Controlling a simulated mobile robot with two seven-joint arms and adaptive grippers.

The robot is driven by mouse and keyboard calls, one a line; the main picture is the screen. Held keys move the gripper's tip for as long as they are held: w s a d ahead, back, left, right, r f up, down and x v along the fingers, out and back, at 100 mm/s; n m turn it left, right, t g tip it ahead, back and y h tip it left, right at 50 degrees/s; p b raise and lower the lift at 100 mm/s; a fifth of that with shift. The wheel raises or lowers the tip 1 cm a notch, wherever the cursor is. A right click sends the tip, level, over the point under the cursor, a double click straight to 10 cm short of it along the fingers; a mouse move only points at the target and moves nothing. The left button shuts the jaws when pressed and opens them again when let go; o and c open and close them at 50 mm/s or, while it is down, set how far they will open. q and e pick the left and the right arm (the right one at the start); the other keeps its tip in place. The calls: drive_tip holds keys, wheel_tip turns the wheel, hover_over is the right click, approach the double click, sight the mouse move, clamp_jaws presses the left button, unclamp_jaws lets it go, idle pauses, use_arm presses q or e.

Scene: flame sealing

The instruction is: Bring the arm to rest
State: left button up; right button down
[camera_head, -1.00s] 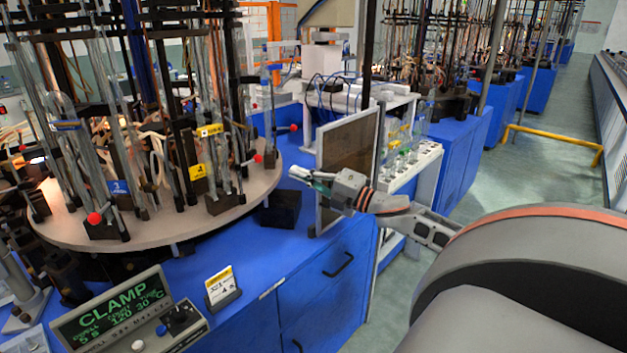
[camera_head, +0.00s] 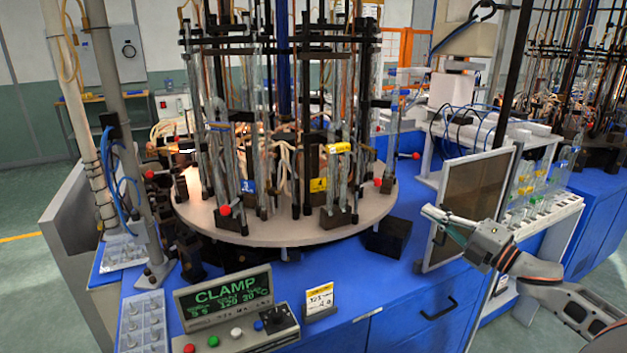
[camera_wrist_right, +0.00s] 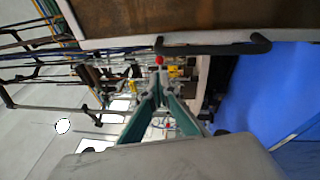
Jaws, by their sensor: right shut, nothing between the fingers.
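My right gripper (camera_head: 446,222) is shut and empty. It is in front of the framed brown panel (camera_head: 472,199), above the blue bench, with its arm coming in from the right. In the right wrist view its green-padded fingers (camera_wrist_right: 159,92) meet at their tips, and the panel's edge (camera_wrist_right: 190,47) shows close above them. My left gripper is in neither view.
The round turntable (camera_head: 285,228) carries several glass tubes on clamps. A control box (camera_head: 225,305) reading CLAMP and a small sign (camera_head: 320,299) stand at the bench front. A black block (camera_head: 388,237) lies between turntable and panel. A white rack (camera_head: 540,212) stands behind the gripper.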

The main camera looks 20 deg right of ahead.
drive_tip(key=s+a+f+m+g+h, duration=0.1)
drive_tip(key=s+a+f+m, duration=0.25)
drive_tip(key=f, duration=0.55)
drive_tip(key=s+a+f+m+g+h, duration=0.15)
drive_tip(key=a+f+m, duration=0.25)
drive_tip(key=f, duration=0.5)
drive_tip(key=s+a+f+m+g+h, duration=0.1)
drive_tip(key=s+a+f+m+h, duration=0.15)
drive_tip(key=f, duration=0.65)
drive_tip(key=s+a+f+m+g+y, duration=0.1)
drive_tip(key=s+a+f, duration=0.3)
drive_tip(key=a, duration=0.4)
drive_tip(key=s+a+f+m+g+y, duration=0.1)
drive_tip(key=s+a+f+m, duration=0.3)
drive_tip(key=a, duration=0.5)
drive_tip(key=s+a+f+m+g, duration=0.3)
drive_tip(key=s+a+f, duration=0.1)
drive_tip(key=a, duration=0.4)
drive_tip(key=shift+a+f+y, duration=0.25)
drive_tip(key=shift+f+y, duration=0.15)
drive_tip(key=shift+f, duration=0.25)
